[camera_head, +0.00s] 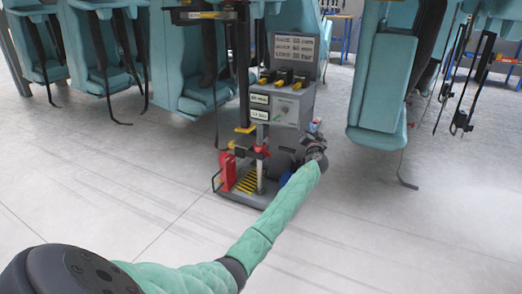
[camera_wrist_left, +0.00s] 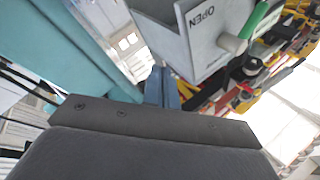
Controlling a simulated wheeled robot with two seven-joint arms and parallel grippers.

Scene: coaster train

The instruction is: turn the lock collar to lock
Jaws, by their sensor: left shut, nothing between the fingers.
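My left arm reaches from the lower left to the right side of a grey test stand in the head view. My left gripper (camera_head: 315,127) is there, small and partly hidden by its own wrist. In the left wrist view its blue-grey fingers (camera_wrist_left: 162,87) are together with nothing between them. Just beyond them is a grey box (camera_wrist_left: 207,45) marked "OPEN", tilted in the picture. A green-handled lever (camera_wrist_left: 254,22) with a pale round hub (camera_wrist_left: 232,43) sits at its right side. I cannot pick out the lock collar for certain. My right gripper is in neither view.
The stand's control panel (camera_head: 283,108) has yellow-tipped levers and small displays. A red part (camera_head: 227,171) and a yellow-striped plate are on its base. Teal seats with dark straps hang around it, one close on the right (camera_head: 380,95). The pale floor in front is clear.

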